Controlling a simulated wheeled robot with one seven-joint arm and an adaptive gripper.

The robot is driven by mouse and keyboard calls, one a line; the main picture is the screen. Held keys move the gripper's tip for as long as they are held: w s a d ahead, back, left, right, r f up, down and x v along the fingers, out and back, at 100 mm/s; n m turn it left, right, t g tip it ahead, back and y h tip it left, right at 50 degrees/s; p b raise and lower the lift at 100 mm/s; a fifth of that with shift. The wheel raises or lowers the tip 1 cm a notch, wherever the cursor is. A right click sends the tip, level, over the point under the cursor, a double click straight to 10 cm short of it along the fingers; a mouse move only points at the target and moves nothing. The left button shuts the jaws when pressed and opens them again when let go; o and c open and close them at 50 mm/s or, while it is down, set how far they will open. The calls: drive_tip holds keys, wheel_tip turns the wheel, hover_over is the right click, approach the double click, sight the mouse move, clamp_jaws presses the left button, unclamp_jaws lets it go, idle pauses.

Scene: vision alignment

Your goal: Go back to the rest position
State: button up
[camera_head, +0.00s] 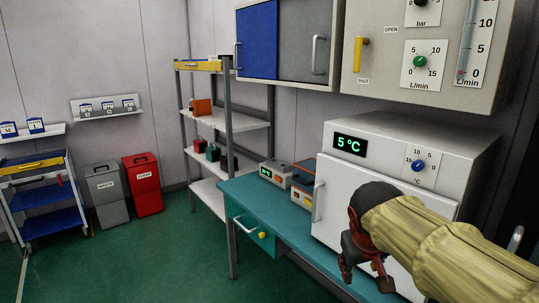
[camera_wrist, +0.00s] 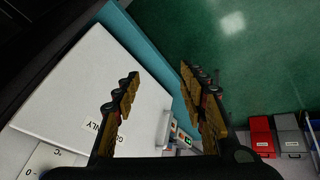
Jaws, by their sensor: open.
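My gripper (camera_head: 366,262) hangs at the end of my tan arm in the right of the head view, in front of the white fridge-like unit (camera_head: 460,150) with the 5 °C display. In the wrist view my gripper (camera_wrist: 163,85) shows two yellow and black fingers spread apart, with nothing between them. The gripper hides part of the unit's lower front.
A teal bench (camera_head: 262,205) with a drawer stands below and left of the unit. A shelf rack (camera_head: 228,123), a red bin (camera_head: 143,185), a grey bin (camera_head: 106,192) and a blue cart (camera_head: 40,192) stand farther left. Wall cabinets (camera_head: 256,40) hang above. The green floor (camera_head: 140,255) is clear.

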drive_tip(key=s+a+f+y, duration=0.1)
drive_tip(key=s+f, duration=0.3)
drive_tip(key=s, duration=0.6)
drive_tip(key=s+f+m+y, duration=0.1)
drive_tip(key=s+f, duration=0.2)
drive_tip(key=s, duration=0.7)
drive_tip(key=shift+s+a+f, duration=0.2)
drive_tip(key=shift+a+f, duration=0.15)
drive_tip(key=shift+a, duration=0.05)
